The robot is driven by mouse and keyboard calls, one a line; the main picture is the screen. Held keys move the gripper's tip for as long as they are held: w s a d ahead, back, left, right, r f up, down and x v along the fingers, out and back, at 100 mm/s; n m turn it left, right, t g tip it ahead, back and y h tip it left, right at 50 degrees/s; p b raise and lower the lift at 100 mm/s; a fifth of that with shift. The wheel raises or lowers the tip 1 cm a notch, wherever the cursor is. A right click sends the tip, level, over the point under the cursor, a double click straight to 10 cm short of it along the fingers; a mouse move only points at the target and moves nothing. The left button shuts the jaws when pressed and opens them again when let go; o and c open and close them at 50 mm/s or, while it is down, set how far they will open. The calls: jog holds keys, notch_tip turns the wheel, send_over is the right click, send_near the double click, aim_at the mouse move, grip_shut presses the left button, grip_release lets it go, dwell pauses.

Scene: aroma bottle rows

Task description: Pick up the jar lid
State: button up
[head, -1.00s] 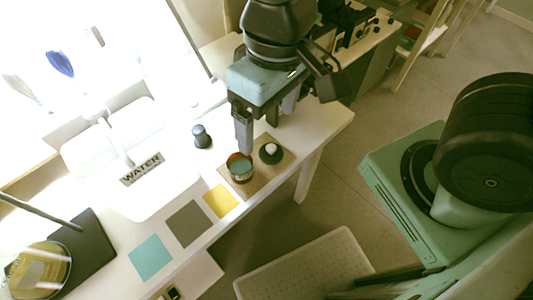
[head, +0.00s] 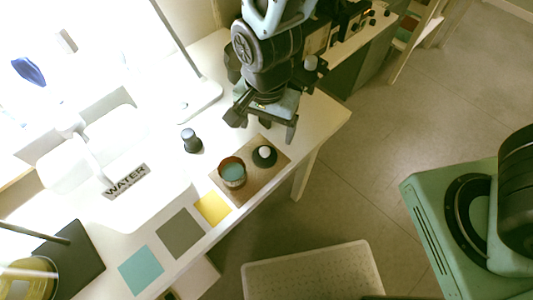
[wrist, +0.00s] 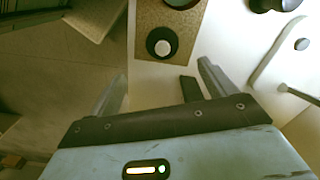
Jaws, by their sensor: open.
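The jar lid (head: 265,156) is a dark round disc with a pale knob. It lies on a brown board at the table's front edge, beside an open jar (head: 232,172) with teal contents. In the wrist view the lid (wrist: 162,43) shows ahead of the fingers, near the board's lower end. My gripper (head: 264,122) is behind the lid in the head view, apart from it. Its two fingers are spread with nothing between them, and they also show in the wrist view (wrist: 160,74).
The brown board (head: 238,190) carries jar and lid. A small dark bottle (head: 191,141) stands to its left. A white basin with a WATER label (head: 126,182) is further left. Yellow (head: 212,209), grey (head: 181,233) and teal (head: 141,270) squares lie along the front.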

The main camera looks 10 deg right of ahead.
aim_at(265, 150)
notch_tip(265, 150, down, 11)
jog(key=shift+w+a+r, duration=0.15)
jog(key=shift+r, duration=0.05)
jog(key=c, duration=1)
